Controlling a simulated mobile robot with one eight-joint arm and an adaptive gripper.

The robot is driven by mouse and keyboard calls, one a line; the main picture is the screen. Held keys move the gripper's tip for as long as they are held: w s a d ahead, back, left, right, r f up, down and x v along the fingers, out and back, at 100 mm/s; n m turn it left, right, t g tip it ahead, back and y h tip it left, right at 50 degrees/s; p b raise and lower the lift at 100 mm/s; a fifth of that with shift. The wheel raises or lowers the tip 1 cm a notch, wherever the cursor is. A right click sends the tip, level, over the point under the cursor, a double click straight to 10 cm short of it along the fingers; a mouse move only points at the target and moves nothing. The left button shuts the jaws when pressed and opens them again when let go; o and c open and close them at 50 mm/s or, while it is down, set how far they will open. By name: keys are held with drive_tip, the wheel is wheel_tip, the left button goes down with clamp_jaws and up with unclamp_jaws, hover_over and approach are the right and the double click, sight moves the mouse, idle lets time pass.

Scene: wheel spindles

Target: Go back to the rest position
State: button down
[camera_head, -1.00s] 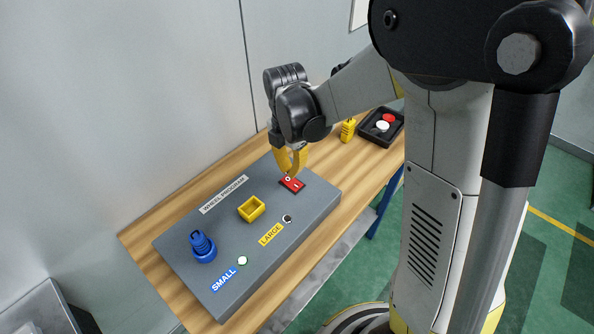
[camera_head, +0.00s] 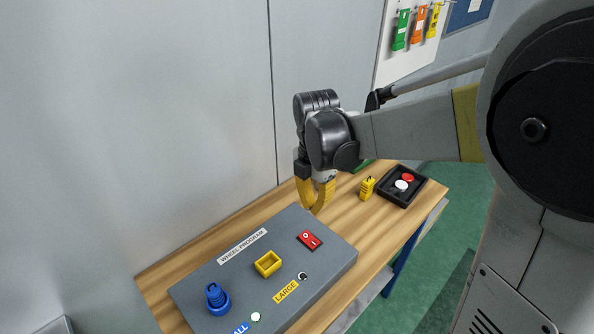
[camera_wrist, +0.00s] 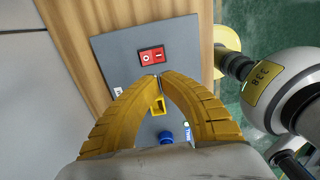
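My gripper (camera_head: 318,208) has yellow fingers and hangs above the far edge of the grey panel, clear of it. In the wrist view the fingertips (camera_wrist: 159,77) come together, with nothing between them. The grey panel (camera_head: 240,283) is labelled WHEEL PROGRAM and lies on a wooden table. It carries a red switch (camera_head: 310,240), a yellow square holder (camera_head: 268,263) and a blue spindle (camera_head: 217,299). The red switch also shows in the wrist view (camera_wrist: 151,57), just beyond the fingertips.
A yellow padlock-like block (camera_head: 367,188) and a black tray (camera_head: 418,182) with a red and a white disc stand on the wooden table (camera_head: 350,208) at the right. Coloured tags hang on a white wall board (camera_head: 392,65). A grey wall (camera_head: 200,130) runs behind the table.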

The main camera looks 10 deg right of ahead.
drive_tip(key=s+d+m+t+b, duration=0.2)
drive_tip(key=s+m+t+b, duration=0.5)
drive_tip(key=s+m, duration=0.6)
drive_tip(key=m+b, duration=0.1)
drive_tip(key=m, duration=0.9)
drive_tip(key=shift+d+f+m, duration=0.15)
drive_tip(key=shift+f+m, duration=0.05)
drive_tip(key=shift+m, duration=0.2)
